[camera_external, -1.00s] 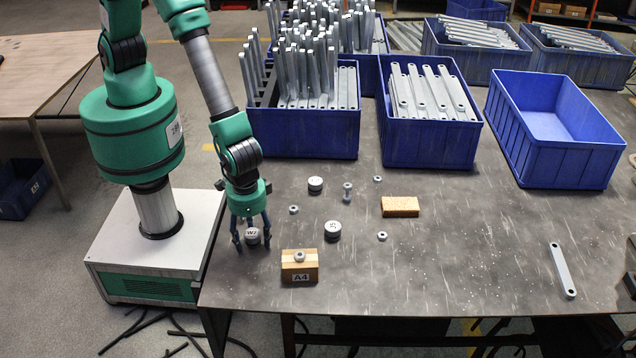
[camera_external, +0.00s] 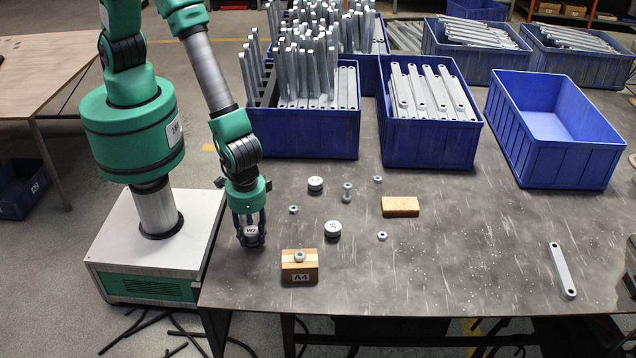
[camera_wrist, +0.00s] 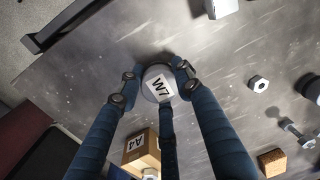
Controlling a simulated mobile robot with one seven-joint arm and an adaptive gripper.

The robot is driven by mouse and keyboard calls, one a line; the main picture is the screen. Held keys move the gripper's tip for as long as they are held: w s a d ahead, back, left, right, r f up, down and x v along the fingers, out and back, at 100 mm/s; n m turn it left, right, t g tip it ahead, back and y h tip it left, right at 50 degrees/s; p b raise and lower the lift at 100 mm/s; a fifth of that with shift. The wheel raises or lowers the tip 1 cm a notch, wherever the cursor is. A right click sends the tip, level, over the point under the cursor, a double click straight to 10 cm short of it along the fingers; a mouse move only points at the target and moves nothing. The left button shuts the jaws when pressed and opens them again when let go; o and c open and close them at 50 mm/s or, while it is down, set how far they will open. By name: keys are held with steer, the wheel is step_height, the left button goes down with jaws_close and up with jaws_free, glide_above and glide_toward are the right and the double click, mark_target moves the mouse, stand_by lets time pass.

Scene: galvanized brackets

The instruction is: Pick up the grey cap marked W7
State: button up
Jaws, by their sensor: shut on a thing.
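The grey cap marked W7 (camera_external: 251,231) is near the left front part of the metal table. My gripper (camera_external: 249,238) points down over it with its fingers closed around its sides. In the wrist view the cap (camera_wrist: 158,84) shows its white W7 label facing up, between the fingers of my gripper (camera_wrist: 155,90). The cap appears to be at table level; I cannot tell whether it touches the surface.
A wooden block marked A4 (camera_external: 299,268) with a nut on top stands close to the right. Other grey caps (camera_external: 332,229) (camera_external: 315,184), several nuts and an orange-brown block (camera_external: 400,206) lie farther right. Blue bins (camera_external: 430,145) line the back. The front right is mostly clear.

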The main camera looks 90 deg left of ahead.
mark_target(251, 231)
step_height(251, 231, up, 9)
steer(key=shift+r+p, duration=0.1)
steer(key=shift+p, duration=0.8)
